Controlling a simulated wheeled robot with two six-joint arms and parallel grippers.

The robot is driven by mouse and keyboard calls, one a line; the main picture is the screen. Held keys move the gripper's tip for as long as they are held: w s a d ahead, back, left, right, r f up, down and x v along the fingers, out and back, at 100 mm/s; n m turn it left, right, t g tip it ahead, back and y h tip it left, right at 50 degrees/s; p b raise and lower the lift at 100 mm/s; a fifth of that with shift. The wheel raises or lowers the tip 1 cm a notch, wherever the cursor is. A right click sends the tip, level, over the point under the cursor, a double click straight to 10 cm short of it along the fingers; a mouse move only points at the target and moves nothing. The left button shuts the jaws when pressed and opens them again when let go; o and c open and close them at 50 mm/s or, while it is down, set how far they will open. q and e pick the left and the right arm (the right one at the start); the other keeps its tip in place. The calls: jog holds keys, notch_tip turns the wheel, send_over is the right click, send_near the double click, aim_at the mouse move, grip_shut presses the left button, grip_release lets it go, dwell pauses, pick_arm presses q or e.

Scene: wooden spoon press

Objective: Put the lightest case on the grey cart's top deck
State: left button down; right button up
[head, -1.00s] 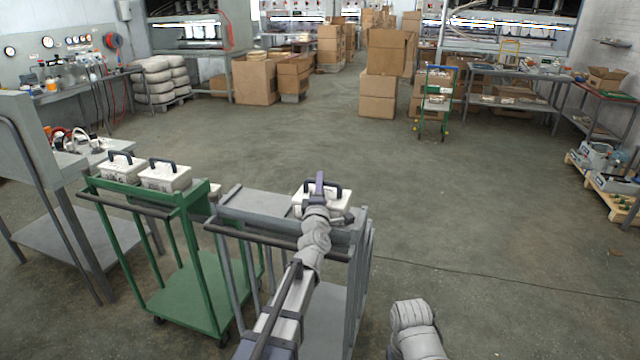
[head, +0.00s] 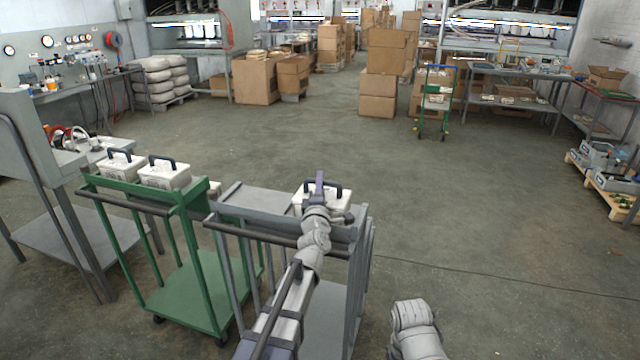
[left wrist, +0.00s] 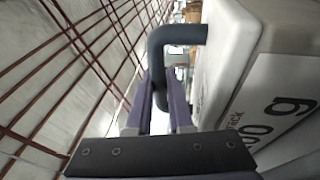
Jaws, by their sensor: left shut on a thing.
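A white case (head: 300,202) with a dark handle is at the right part of the grey cart's top deck (head: 257,201). My left gripper (head: 319,184) is shut on its handle; my arm hides part of the case. I cannot tell whether its base touches the deck. In the left wrist view the handle (left wrist: 178,34) passes between my fingers, beside the white case body (left wrist: 228,45). Its label is partly cut off and ends in "00 g". Two similar white cases, one (head: 121,167) left of the other (head: 164,177), stand on the green cart. My right gripper is out of view.
The green cart (head: 190,285) stands close to the grey cart's left side. A small white thing (head: 214,188) shows partly behind it. A grey bench (head: 75,225) is at far left. Open floor lies beyond and to the right. A green hand truck (head: 436,100) stands farther back.

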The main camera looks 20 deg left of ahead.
pick_arm(q)
jog(key=c, duration=0.7)
grip_release()
jog(key=shift+c, duration=0.2)
jog(key=b+v, duration=0.1)
jog(key=v, duration=0.7)
jog(key=shift+s+d+b, duration=0.15)
jog(key=shift+s+b, duration=0.05)
jog(key=shift+b, duration=0.1)
jog(key=shift+r, duration=0.15)
